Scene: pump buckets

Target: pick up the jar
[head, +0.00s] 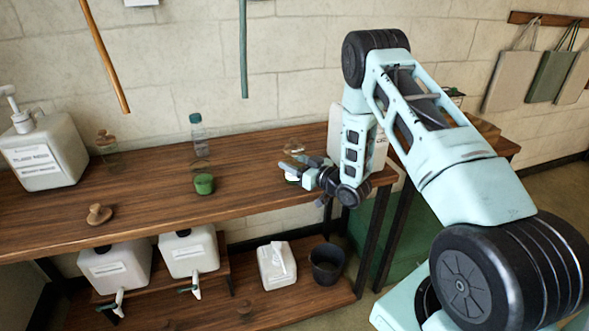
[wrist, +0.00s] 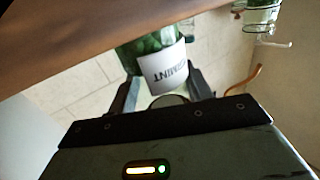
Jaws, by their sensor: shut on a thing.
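The jar, clear with green contents and a white label (wrist: 163,68) that reads upside down, sits between the two fingers of my gripper (wrist: 163,90) in the wrist view. The fingers are shut on its sides. In the head view my gripper (head: 303,171) is over the right part of the wooden counter, near its front edge. Only a small pale part of the jar (head: 291,177) shows there, as the gripper hides most of it. I cannot tell whether its base touches the counter.
A wooden stopper (head: 99,214) lies at the front. A white container stands behind my gripper.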

